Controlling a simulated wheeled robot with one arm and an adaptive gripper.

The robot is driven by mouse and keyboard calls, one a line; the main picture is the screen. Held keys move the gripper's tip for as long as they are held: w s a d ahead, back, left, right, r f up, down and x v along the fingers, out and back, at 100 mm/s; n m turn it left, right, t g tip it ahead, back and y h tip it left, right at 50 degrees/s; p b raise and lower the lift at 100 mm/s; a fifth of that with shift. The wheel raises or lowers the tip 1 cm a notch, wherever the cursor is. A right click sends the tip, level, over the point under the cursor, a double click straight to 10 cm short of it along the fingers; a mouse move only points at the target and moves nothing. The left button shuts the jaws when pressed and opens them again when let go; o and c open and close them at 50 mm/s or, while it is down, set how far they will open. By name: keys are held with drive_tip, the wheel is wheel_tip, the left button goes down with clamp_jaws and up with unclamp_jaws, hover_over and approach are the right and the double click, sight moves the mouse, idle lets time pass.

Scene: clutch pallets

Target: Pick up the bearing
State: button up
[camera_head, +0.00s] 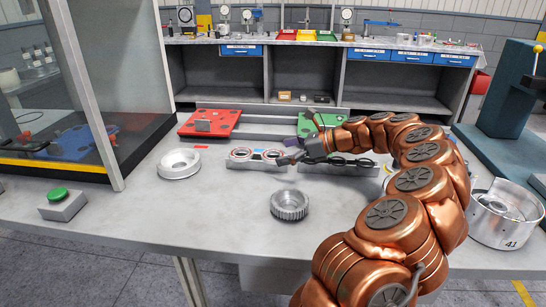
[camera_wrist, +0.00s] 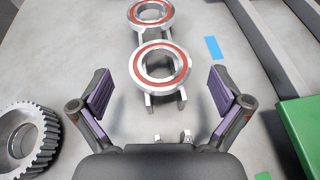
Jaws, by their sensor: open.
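Two bearings, silver rings with red seals, lie flat on a metal stand (camera_wrist: 166,100) on the table. In the wrist view the nearer bearing (camera_wrist: 160,86) is in front of my gripper, centred between the fingers; the farther bearing (camera_wrist: 150,24) is beyond it. In the head view the right bearing (camera_head: 271,150) and left bearing (camera_head: 241,153) show on their stand, just left of my gripper (camera_head: 296,140). In the wrist view my gripper (camera_wrist: 160,91) is open and empty, its purple-padded fingers spread wider than the nearer bearing. No finger visibly touches it.
A toothed ring (camera_head: 290,205) stands near the front of the stand and shows in the wrist view (camera_wrist: 28,142). A white ring (camera_head: 179,163) lies left. A red pallet (camera_head: 210,123) and green pallet (camera_head: 312,124) lie behind. A glass-walled enclosure (camera_head: 90,80) borders the left.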

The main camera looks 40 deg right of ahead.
drive_tip(key=shift+w+a+f, duration=0.25)
drive_tip(key=shift+w+a, duration=0.1)
drive_tip(key=shift+w, duration=0.05)
drive_tip(key=shift+c, duration=0.2)
drive_tip(key=c, duration=1.3)
drive_tip(key=shift+r, duration=0.1)
